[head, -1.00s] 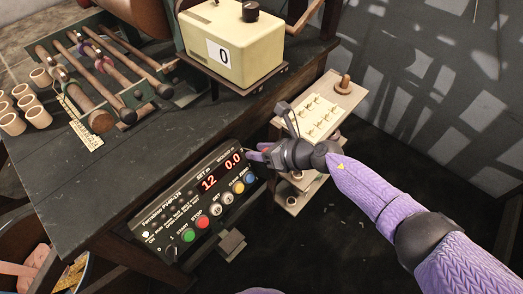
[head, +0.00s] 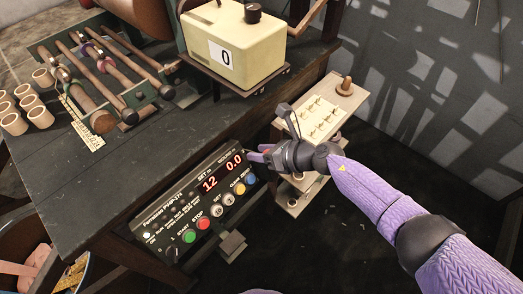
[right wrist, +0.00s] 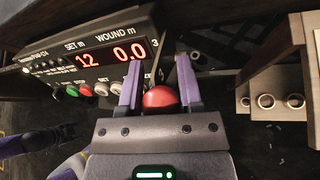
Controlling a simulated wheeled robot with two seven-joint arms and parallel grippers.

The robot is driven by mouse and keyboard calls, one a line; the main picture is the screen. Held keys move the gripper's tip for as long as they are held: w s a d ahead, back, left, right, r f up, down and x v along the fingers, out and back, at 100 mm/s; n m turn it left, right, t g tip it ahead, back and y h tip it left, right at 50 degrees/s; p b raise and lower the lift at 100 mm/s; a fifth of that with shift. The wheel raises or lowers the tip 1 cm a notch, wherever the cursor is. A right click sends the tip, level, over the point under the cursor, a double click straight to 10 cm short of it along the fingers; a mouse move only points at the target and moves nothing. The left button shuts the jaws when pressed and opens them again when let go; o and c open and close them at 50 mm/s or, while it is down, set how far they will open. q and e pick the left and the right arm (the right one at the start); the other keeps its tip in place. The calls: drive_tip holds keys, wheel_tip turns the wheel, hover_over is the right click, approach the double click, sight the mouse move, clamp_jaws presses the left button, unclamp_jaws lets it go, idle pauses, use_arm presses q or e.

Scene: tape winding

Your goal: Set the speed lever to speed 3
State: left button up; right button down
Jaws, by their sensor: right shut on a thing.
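My right gripper (head: 258,153) is at the right end of the control panel (head: 165,213). In the right wrist view its two purple fingers (right wrist: 158,85) are shut on a red ball knob (right wrist: 160,99), which I take for the speed lever's knob. The lever's shaft is hidden. The rest of the speed scale is hidden by the fingers. The panel display reads 12 set and 0.0 wound. My left gripper is not clearly seen in either view.
Green (head: 188,236) and red (head: 203,223) buttons and several others line the panel. A cream counter box (head: 232,45) showing 0 stands on the dark bench (head: 60,190). A wooden stand with a pegged board (head: 316,120) is close beside my right gripper.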

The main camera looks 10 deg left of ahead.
drive_tip(key=shift+c, duration=1.3)
unclamp_jaws()
drive_tip(key=shift+a+f, duration=0.1)
drive_tip(key=shift+a, duration=0.05)
use_arm(q)
drive_tip(key=shift+w, duration=0.1)
use_arm(e)
drive_tip(key=shift+d+r, duration=0.2)
drive_tip(key=shift+d, duration=0.05)
use_arm(q)
drive_tip(key=shift+t, duration=0.3)
drive_tip(key=r+p, duration=0.1)
drive_tip(key=w+r+p, duration=0.1)
drive_tip(key=p, duration=0.1)
drive_tip(key=d+r+p, duration=0.1)
drive_tip(key=r, duration=0.1)
drive_tip(key=shift+w+d+r, duration=0.1)
drive_tip(key=shift+w, duration=0.25)
use_arm(e)
drive_tip(key=v, duration=0.9)
drive_tip(key=shift+s+d, duration=0.15)
